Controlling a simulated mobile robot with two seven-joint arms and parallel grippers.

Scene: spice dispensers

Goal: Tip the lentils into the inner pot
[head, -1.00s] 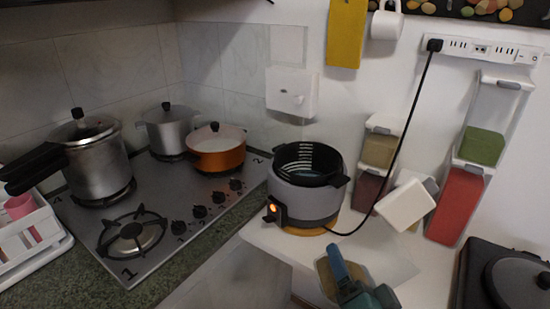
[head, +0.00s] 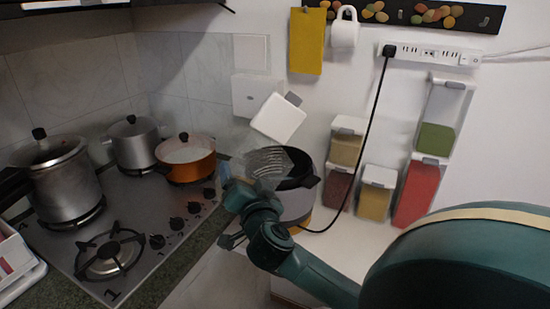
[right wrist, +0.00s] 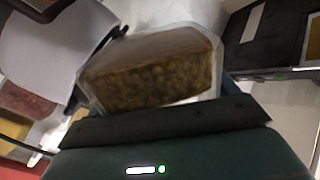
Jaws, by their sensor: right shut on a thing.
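My right gripper (head: 238,192) is shut on a clear dispenser with a white lid (head: 278,118). It holds the dispenser, tilted, at the left front of the grey cooker (head: 296,205). The dispenser's clear wall overlaps the black inner pot (head: 298,160) in the head view; I cannot tell whether it is directly above the pot. In the right wrist view, brown lentils (right wrist: 165,80) show inside the dispenser, and the cooker (right wrist: 50,50) is to the left. No lentils are seen falling. The pot's inside is largely hidden. My left gripper is not in view.
Several dispensers, including a red one (head: 418,192) and a yellow one (head: 374,203), stand against the wall at right. A black cord (head: 368,140) runs from the cooker to the power strip. The hob at left holds an orange pot (head: 187,165) and two metal pots.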

